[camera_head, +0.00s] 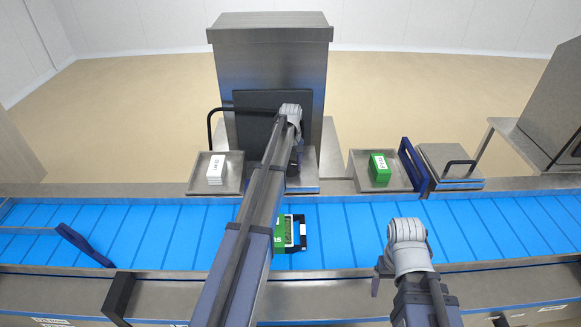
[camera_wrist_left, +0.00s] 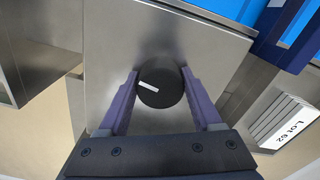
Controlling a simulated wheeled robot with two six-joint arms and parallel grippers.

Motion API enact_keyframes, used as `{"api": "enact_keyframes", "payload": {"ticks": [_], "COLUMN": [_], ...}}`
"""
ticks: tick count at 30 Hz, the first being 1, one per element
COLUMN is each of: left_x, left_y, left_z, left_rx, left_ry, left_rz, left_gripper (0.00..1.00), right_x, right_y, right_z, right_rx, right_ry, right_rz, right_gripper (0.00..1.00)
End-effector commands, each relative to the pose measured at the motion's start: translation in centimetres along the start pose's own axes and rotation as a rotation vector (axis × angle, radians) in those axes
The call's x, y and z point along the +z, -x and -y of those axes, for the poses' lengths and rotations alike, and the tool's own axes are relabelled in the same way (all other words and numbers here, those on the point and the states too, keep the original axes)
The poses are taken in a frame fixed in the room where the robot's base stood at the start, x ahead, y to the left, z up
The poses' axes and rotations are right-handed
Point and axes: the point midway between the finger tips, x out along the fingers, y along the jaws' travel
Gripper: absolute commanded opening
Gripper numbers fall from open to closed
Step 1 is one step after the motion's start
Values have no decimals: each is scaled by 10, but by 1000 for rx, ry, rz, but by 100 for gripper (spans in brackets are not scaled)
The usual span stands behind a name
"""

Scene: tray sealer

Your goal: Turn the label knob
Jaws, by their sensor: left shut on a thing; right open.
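The label knob (camera_wrist_left: 158,83) is a round black knob with a white pointer line, on a grey metal plate (camera_wrist_left: 110,35) in the left wrist view. The pointer slants from lower right to upper left. My left gripper (camera_wrist_left: 159,76) is shut on the knob, one purple finger on each side. In the head view my left arm reaches across the conveyor to the machine front, and it hides the knob. My right gripper (camera_head: 378,280) is over the near side of the conveyor, away from the knob; it is open and mostly hidden by its wrist.
A blue conveyor (camera_head: 345,235) runs across; a green pack (camera_head: 280,235) lies on it, partly behind my left arm. Beyond it stand the tall metal machine (camera_head: 270,65), a tray (camera_head: 200,172) with white labels (camera_head: 216,166), and a tray (camera_head: 360,170) with green sleeves (camera_head: 380,166).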

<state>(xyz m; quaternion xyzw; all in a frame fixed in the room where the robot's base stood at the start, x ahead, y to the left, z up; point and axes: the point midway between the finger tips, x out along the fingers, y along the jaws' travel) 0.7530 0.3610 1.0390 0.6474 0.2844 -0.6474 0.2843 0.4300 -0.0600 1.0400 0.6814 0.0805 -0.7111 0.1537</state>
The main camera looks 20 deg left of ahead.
Motion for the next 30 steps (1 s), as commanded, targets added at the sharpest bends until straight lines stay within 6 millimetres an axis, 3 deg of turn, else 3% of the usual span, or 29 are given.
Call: {"api": "enact_keyframes", "payload": {"ticks": [9, 26, 27, 30], "left_x": [0, 1, 1, 0], "left_y": [0, 0, 0, 0], "left_z": [0, 0, 0, 0], "left_rx": [0, 0, 0, 0], "left_ry": [111, 134, 134, 133], "left_rz": [1, 1, 1, 1], "left_gripper": [11, 11, 70, 81], "right_x": [0, 0, 0, 0], "right_y": [0, 0, 0, 0], "right_z": [0, 0, 0, 0], "right_rx": [0, 0, 0, 0], "right_ry": [0, 0, 0, 0], "right_rz": [0, 0, 0, 0], "right_gripper": [82, 82, 82, 82]}}
